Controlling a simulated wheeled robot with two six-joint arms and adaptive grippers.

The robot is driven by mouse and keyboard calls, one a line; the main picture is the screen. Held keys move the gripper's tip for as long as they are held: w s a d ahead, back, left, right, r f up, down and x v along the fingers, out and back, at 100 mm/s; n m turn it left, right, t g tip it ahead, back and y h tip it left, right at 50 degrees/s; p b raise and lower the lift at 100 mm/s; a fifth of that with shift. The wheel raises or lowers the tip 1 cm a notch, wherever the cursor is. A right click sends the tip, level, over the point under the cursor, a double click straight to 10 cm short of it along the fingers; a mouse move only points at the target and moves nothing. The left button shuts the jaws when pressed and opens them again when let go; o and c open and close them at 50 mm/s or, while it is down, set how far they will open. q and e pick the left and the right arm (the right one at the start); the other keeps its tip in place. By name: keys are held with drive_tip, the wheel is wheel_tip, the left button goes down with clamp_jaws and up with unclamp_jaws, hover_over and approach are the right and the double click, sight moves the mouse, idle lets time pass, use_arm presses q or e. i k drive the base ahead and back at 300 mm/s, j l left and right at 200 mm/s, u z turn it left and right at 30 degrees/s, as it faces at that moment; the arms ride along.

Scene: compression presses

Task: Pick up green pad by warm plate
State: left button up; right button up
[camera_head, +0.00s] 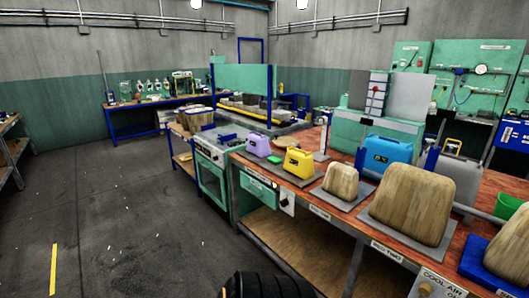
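A green object (510,205), shaped like a small bin, stands at the right edge of the workbench and is partly cut off by the frame. Which plate is the warm one cannot be read. Grey plates lie in a row along the bench, including one (362,222) under a large tan, wood-grained block (412,202). A smaller tan block (341,180) sits on another plate.
The red-brown workbench (318,167) runs from the centre to the lower right. On it stand a yellow jug (299,163), a purple jug (258,145) and a blue jug (386,157). A blue plate (475,260) is at lower right. The grey floor (115,220) at left is largely clear.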

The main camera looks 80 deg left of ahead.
sight(273, 160)
drive_tip(key=u, duration=2.65)
